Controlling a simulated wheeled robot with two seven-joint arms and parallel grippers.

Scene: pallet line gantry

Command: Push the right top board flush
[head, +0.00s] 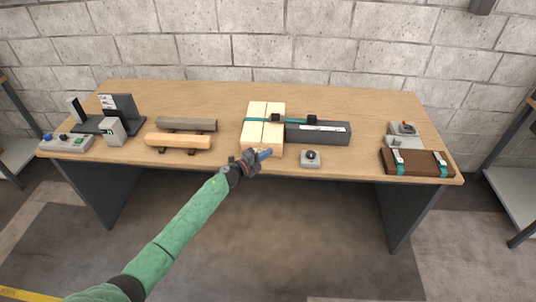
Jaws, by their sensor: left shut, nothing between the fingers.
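The right top board (273,132) is pale wood and lies beside the left top board (253,131) on a pale wooden block, with a thin dark seam between them. A teal bar (260,119) crosses over both boards. My left gripper (266,153) is shut and empty at the near end of the boards, and its blue-grey tip overlaps the front face below the right board. I cannot tell whether it touches the wood. My right gripper is out of view.
A dark grey unit (325,138) stands right of the boards. A small knob box (311,158) sits at the front edge. Wooden bars on a rack (178,141) lie to the left. A brown case (417,163) lies at the right end. The back of the table is clear.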

